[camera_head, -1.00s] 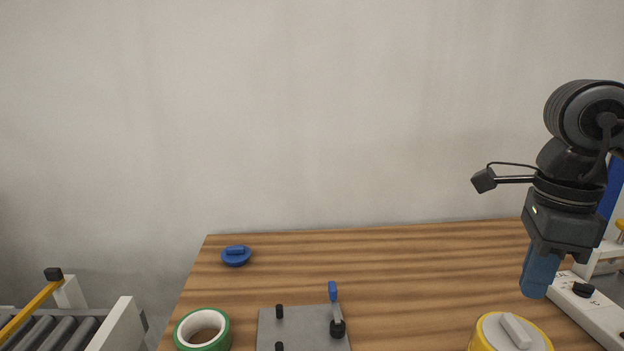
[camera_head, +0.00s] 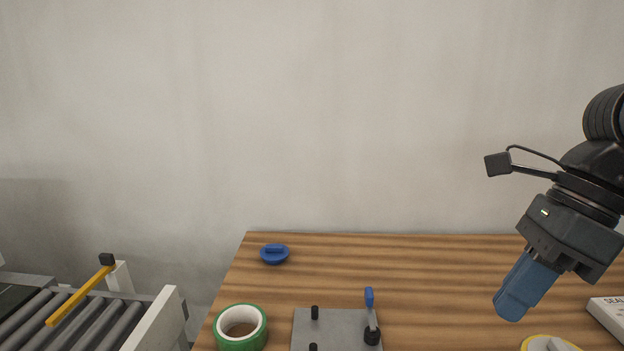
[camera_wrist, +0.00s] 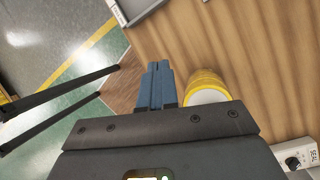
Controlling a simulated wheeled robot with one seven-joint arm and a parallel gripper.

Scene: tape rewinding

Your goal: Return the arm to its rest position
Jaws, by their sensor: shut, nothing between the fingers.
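My gripper (camera_head: 511,304) is shut and empty. Its blue fingers point down and to the left, above the right part of the wooden table (camera_head: 440,255) in the head view. In the wrist view the closed blue fingers (camera_wrist: 155,85) show beside a yellow roll with a white middle (camera_wrist: 207,88); I cannot tell the height between them. In the head view the yellow roll (camera_head: 550,344) is cut off by the bottom edge.
A green tape roll (camera_head: 241,328), a blue knob-like disc (camera_head: 274,254) and a grey plate with black pegs and a blue lever (camera_head: 330,325) sit on the table. A white box (camera_head: 608,312) is at right. A roller conveyor (camera_head: 95,325) stands left. The table's back middle is clear.

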